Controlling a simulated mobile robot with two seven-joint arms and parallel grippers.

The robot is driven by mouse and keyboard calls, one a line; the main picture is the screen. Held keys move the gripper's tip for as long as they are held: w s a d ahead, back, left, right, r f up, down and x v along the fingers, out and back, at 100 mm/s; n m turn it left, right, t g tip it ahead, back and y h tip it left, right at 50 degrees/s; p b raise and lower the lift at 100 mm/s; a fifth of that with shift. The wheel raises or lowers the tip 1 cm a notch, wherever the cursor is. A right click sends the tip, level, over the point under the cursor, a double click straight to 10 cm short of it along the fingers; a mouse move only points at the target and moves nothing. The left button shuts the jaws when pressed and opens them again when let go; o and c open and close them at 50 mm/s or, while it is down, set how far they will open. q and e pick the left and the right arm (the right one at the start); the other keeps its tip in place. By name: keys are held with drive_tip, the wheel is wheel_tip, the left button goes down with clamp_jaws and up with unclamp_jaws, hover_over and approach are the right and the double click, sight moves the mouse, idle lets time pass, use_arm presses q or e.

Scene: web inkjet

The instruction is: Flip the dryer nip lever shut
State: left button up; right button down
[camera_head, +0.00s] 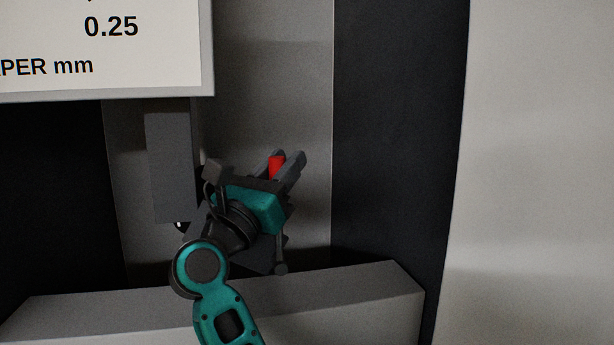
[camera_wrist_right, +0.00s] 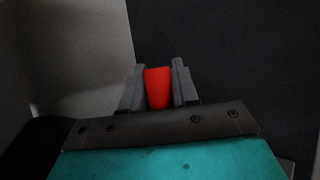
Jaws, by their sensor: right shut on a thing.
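The lever's red handle (camera_head: 276,167) shows between the fingers of my right gripper (camera_head: 285,163) in the head view. In the right wrist view the red handle (camera_wrist_right: 158,88) fills the gap between the two dark fingers of my right gripper (camera_wrist_right: 158,86), which is shut on it. The rest of the lever is mostly hidden behind my gripper and wrist. A thin grey rod with a round end (camera_head: 281,262) shows below my gripper; I cannot tell whether it is part of the lever. My left gripper is not in view.
A white sign (camera_head: 105,45) with "0.25" and "PER mm" hangs at the upper left. A grey block (camera_head: 169,165) stands left of my gripper. A grey ledge (camera_head: 360,290) runs below. A dark panel (camera_head: 395,150) and a pale surface (camera_head: 545,170) lie to the right.

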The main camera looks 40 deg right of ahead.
use_arm(q)
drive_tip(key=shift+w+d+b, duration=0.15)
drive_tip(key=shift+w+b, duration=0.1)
drive_tip(key=shift+b, duration=0.1)
use_arm(e)
drive_tip(key=w+a+f+n+t, duration=0.1)
drive_tip(key=w+a+n+t, duration=0.2)
drive_tip(key=a+n+t, duration=0.2)
drive_tip(key=shift+a+n+t, duration=0.2)
drive_tip(key=shift+n+t, duration=0.4)
drive_tip(key=shift+n, duration=0.4)
drive_tip(key=shift+f+t, duration=0.1)
drive_tip(key=shift+t, duration=0.2)
drive_tip(key=c, duration=0.9)
unclamp_jaws()
drive_tip(key=shift+c, duration=0.2)
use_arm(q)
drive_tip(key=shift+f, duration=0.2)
use_arm(e)
drive_tip(key=v, duration=0.7)
drive_tip(key=shift+a, duration=0.2)
